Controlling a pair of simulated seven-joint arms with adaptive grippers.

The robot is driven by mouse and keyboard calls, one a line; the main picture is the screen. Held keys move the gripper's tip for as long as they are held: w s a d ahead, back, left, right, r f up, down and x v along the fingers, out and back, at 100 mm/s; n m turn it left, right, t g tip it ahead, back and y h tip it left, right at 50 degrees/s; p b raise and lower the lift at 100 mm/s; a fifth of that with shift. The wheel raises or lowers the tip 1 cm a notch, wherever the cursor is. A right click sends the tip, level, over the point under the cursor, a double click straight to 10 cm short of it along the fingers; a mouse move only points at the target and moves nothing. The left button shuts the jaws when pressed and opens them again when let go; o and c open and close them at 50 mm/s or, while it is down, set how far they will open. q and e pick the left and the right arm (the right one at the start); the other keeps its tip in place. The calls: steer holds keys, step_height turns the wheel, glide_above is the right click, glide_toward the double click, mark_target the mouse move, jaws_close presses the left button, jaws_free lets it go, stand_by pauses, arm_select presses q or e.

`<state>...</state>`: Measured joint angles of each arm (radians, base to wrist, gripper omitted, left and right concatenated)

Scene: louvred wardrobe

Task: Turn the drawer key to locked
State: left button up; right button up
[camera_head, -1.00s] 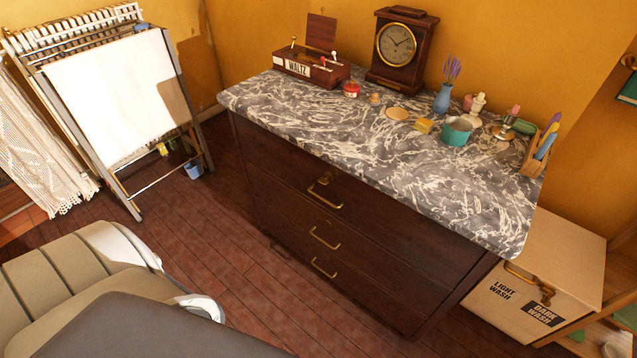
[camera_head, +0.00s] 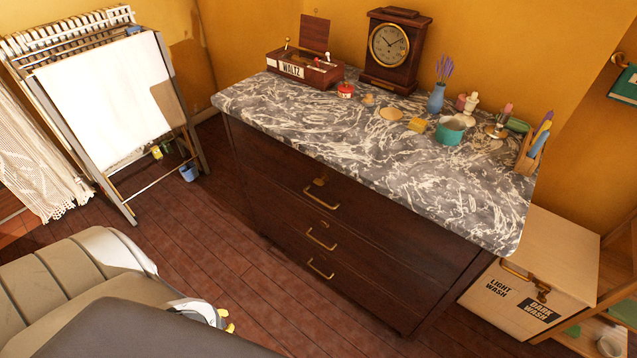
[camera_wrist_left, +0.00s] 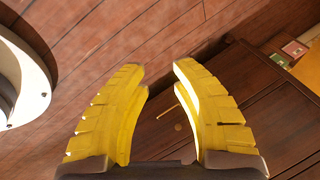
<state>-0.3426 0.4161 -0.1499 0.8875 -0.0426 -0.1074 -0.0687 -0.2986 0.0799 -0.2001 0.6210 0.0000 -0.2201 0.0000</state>
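The dark wooden chest of drawers (camera_head: 370,240) stands under a marbled top in the head view. A small brass key or lock piece (camera_head: 320,181) sits at the top drawer's upper middle, above that drawer's brass handle (camera_head: 321,198); its turn angle is too small to tell. My left gripper's yellow fingertips (camera_head: 226,320) just show past my arm at the lower left, well short of the drawers. In the left wrist view my left gripper (camera_wrist_left: 160,78) is open and empty, with floor and the dark drawer fronts (camera_wrist_left: 255,105) beyond it. My right gripper is out of view.
The marbled top (camera_head: 330,130) carries a clock (camera_head: 390,50), a WALTZ box (camera_head: 305,72), a teal tin (camera_head: 452,130) and a blue vase (camera_head: 436,98). A laundry box (camera_head: 530,280) stands at the right, a drying rack (camera_head: 105,100) at the left. Floor before the drawers is clear.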

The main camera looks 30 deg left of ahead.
mark_target(319, 182)
arm_select(q)
steer(key=w+a+r+m+t+h, duration=0.1)
steer(key=w+a+r+m+t, duration=0.25)
steer(key=w+r, duration=0.8)
steer(key=w+a+r+m+t+h, duration=0.2)
steer(key=w+a+r+m+t, duration=0.15)
steer(key=w+r, duration=0.85)
steer(key=w+d+r+m+t+h, duration=0.25)
steer(key=d+r+m+h, duration=0.35)
steer(key=r, duration=0.5)
steer(key=w+d+r+m+t+h, duration=0.1)
steer(key=w+d+r+m+h, duration=0.15)
steer(key=d+r+m, duration=0.65)
steer(key=w+d+n, duration=0.1)
steer(key=w+d, duration=0.1)
steer(key=w, duration=0.3)
steer(key=w+d+r+n, duration=0.1)
steer(key=w+d, duration=0.1)
steer(key=w, duration=0.3)
steer(key=w+d+r+n, duration=0.1)
steer(key=w+d+n, duration=0.1)
steer(key=w, duration=0.3)
steer(key=shift+w+d+r+y, duration=0.2)
steer(key=shift+d+y, duration=0.05)
steer(key=shift+d, duration=0.05)
steer(key=shift+c, duration=0.5)
jaws_close()
